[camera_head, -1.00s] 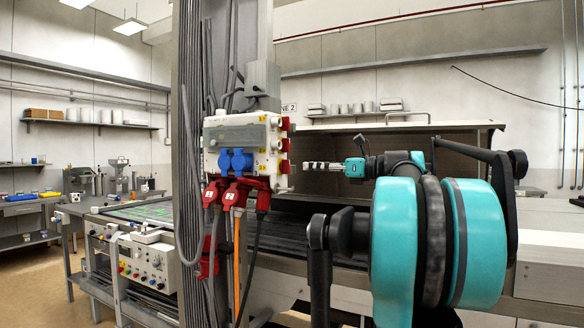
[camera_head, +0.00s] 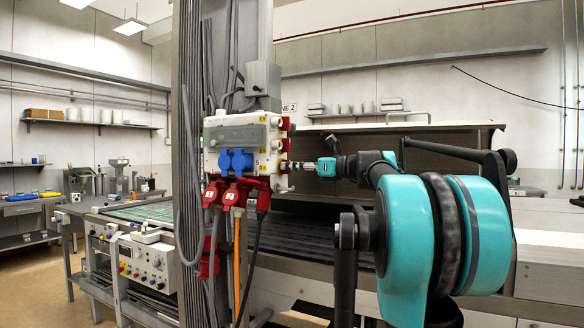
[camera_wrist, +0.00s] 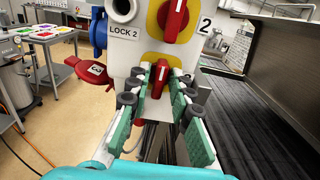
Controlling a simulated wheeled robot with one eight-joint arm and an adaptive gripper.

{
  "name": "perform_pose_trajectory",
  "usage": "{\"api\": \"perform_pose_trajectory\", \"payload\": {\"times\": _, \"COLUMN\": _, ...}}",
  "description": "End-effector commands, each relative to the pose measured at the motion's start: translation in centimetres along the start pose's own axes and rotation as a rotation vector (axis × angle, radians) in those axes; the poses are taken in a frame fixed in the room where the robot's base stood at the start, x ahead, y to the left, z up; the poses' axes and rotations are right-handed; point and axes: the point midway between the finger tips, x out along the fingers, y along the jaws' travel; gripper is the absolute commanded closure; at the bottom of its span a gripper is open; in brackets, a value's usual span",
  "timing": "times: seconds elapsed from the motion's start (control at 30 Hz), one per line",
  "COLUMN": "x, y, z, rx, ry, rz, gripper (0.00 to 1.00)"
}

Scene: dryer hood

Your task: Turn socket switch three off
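The socket box (camera_head: 212,150) hangs on the column, with red rotary switches on its right side; the upper switch (camera_head: 285,123) and middle switch (camera_head: 285,145) show in the head view. The lowest switch is hidden there behind my gripper (camera_head: 292,165). In the wrist view, an upper red switch (camera_wrist: 174,18) sits on a yellow plate beside a "2" label. A lower red knob (camera_wrist: 160,79) stands upright between the fingertips of my gripper (camera_wrist: 161,72). The green-padded fingers are apart, one on each side of that knob; contact is unclear.
Red plugs (camera_head: 236,195) with cables hang below the box; one red plug (camera_wrist: 90,72) shows left in the wrist view. A dark ribbed conveyor bed (camera_wrist: 258,125) lies right of the box. Thick grey cables (camera_head: 187,100) run along the column.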

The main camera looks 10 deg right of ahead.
Motion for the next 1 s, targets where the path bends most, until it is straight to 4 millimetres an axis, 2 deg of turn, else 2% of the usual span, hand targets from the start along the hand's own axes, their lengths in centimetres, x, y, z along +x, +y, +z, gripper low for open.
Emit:
{"api": "perform_pose_trajectory", "payload": {"times": 0.03, "x": -0.01, "y": 0.0, "z": 0.0, "rx": 0.0, "ry": 0.0, "rz": 0.0, "gripper": 0.89}}
{"api": "perform_pose_trajectory", "payload": {"times": 0.13, "x": -0.02, "y": 0.0, "z": 0.0, "rx": 0.0, "ry": 0.0, "rz": 0.0, "gripper": 1.0}}
{"api": "perform_pose_trajectory", "payload": {"times": 0.57, "x": -0.03, "y": 0.02, "z": 0.0, "rx": -0.035, "ry": 0.0, "rz": 0.0, "gripper": 1.0}}
{"api": "perform_pose_trajectory", "payload": {"times": 0.77, "x": -0.03, "y": 0.06, "z": 0.0, "rx": -0.139, "ry": 0.0, "rz": 0.0, "gripper": 1.0}}
{"api": "perform_pose_trajectory", "payload": {"times": 1.0, "x": -0.03, "y": 0.16, "z": -0.03, "rx": -0.345, "ry": 0.0, "rz": 0.0, "gripper": 1.0}}
